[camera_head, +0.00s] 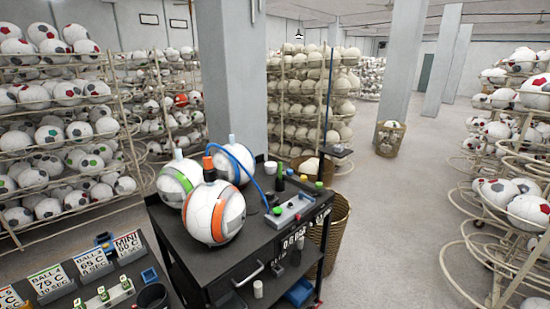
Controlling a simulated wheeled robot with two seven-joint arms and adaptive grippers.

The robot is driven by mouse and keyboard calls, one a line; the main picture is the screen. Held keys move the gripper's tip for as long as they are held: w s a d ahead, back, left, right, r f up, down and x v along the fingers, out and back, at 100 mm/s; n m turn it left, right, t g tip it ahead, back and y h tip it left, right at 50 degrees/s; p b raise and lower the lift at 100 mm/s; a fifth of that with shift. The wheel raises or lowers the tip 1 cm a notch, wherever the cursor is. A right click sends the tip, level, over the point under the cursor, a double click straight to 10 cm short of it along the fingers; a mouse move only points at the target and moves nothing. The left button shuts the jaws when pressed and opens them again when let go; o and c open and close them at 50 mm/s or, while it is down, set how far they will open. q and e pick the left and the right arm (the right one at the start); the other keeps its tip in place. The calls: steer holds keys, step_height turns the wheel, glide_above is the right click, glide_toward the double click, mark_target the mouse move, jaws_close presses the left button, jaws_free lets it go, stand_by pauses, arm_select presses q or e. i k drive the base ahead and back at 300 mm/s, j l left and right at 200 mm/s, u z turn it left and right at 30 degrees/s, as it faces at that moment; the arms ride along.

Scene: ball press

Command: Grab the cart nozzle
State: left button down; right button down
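The black cart (262,240) stands in the middle of the view. Several balls rest on its top, among them a white ball with an orange band (203,215) at the front and one with a green band (170,186) behind it. An orange-and-black piece (209,166), which looks like the nozzle, stands upright at the top of the orange-banded ball. A blue hose (247,160) arches from close by it down to the cart top on the right. Whether the hose joins this piece is too small to tell. Neither of my grippers is in view.
A grey box with coloured knobs (291,210) sits on the cart's right side. A wicker basket (335,222) stands beside the cart. Ball racks line both sides. The floor (400,190) at right is clear.

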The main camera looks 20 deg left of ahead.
mark_target(209, 174)
steer(key=u, duration=1.35)
steer(key=i+l+u, duration=0.3)
steer(key=l+u, duration=0.3)
